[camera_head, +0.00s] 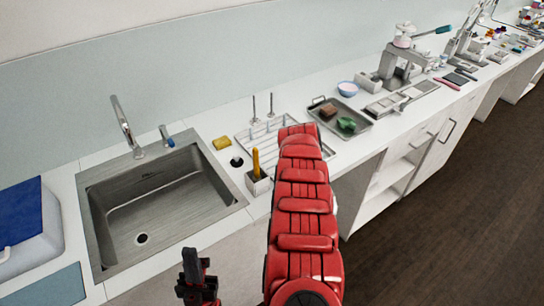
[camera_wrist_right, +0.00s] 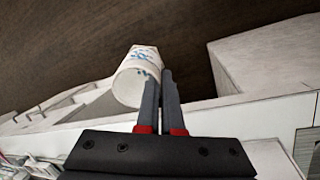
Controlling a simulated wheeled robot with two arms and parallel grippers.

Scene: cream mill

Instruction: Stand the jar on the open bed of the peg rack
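The white jar with blue print (camera_wrist_right: 138,77) shows in the right wrist view, tilted, at the fingertips of my right gripper (camera_wrist_right: 160,88). The two fingers are close together at the jar's right side and appear to pinch its wall. The jar does not show in the head view, where my red right arm covers the middle. The white peg rack (camera_head: 258,141) stands on the counter right of the sink, with upright pegs at its back. My arm hides part of its bed. My left gripper (camera_head: 197,262) is low at the front, away from the rack; its finger gap is unclear.
A sink (camera_head: 160,196) lies left of the rack. A holder with a yellow-handled tool (camera_head: 257,184), a yellow sponge (camera_head: 222,142) and a dark round item (camera_head: 237,162) stand near it. A metal tray (camera_head: 341,129) with brown and green items sits to the right.

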